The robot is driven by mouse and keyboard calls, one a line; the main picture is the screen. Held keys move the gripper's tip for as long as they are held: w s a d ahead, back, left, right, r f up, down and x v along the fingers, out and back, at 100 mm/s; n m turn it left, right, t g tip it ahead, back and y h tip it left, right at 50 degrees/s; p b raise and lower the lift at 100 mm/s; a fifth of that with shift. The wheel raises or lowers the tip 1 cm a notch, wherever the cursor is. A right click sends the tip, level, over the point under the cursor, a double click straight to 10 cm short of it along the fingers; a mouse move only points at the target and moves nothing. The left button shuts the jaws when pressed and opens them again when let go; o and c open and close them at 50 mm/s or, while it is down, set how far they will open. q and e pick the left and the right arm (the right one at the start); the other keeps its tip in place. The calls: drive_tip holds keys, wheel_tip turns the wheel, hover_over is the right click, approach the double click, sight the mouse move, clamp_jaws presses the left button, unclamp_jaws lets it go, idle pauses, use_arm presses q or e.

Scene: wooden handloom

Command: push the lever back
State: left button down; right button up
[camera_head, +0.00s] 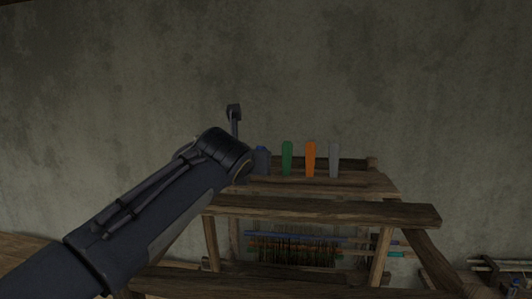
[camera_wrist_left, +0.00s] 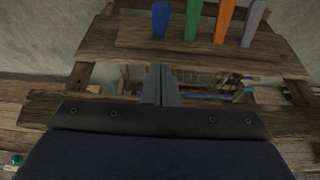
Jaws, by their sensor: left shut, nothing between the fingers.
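A row of upright coloured levers stands on top of the wooden loom: a blue lever (camera_head: 262,160), a green lever (camera_head: 287,158), an orange lever (camera_head: 310,158) and a grey lever (camera_head: 334,160). In the left wrist view the blue lever (camera_wrist_left: 161,20) is straight ahead of my left gripper (camera_wrist_left: 160,72), with the green lever (camera_wrist_left: 193,20), orange lever (camera_wrist_left: 223,20) and grey lever (camera_wrist_left: 253,24) to its right. My left gripper is shut and empty, and its fingertips appear apart from the blue lever. In the head view my arm hides the fingers. My right gripper is out of view.
The loom's wooden top board (camera_wrist_left: 200,45) lies under the levers, and a front crossbeam (camera_head: 320,211) runs below it. Coloured rods and dark threads (camera_head: 290,252) hang inside the frame. A bare wall (camera_head: 430,90) stands behind.

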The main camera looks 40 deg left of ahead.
use_arm(q)
drive_tip(key=w+r+p+x, duration=0.1)
drive_tip(key=r+p+x, duration=0.1)
drive_tip(key=x, duration=1)
drive_tip(key=shift+w+a+r+p, duration=0.25)
drive_tip(key=shift+a+p, duration=0.15)
drive_tip(key=shift+p, duration=0.5)
drive_tip(key=shift+d, duration=0.1)
